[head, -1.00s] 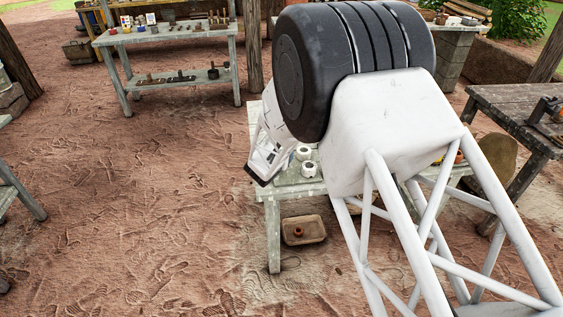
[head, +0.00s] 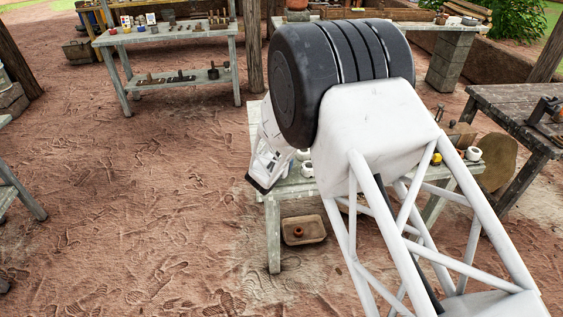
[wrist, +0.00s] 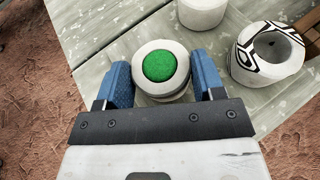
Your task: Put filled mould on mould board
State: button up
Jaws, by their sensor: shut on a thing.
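The filled mould (wrist: 160,65) is a round white mould with a green top in its opening. In the wrist view it sits between the blue pads of my gripper (wrist: 163,82), which is shut on it from both sides. The mould is over the pale worn bench top near its edge; I cannot tell whether it touches the wood. In the head view my gripper (head: 262,178) is at the bench's left end, and the held mould is hidden. I cannot make out the mould board for sure; a brown wooden edge (wrist: 309,24) shows at the wrist view's right.
A plain white mould (wrist: 201,12) and a white mould with black lines (wrist: 268,55) stand close to the right. At the bench's right end are a yellow item (head: 436,158) and a white pot (head: 473,154). A tray (head: 291,240) lies below the bench (head: 273,225).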

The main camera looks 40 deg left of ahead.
jog(key=o, duration=1)
jog(key=shift+r, duration=0.1)
jog(key=shift+s+d+r, duration=0.15)
jog(key=shift+s+r, duration=0.2)
jog(key=shift+s, duration=0.25)
jog(key=v, duration=1)
jog(key=shift+s+d, duration=0.15)
jog(key=shift+s, duration=0.15)
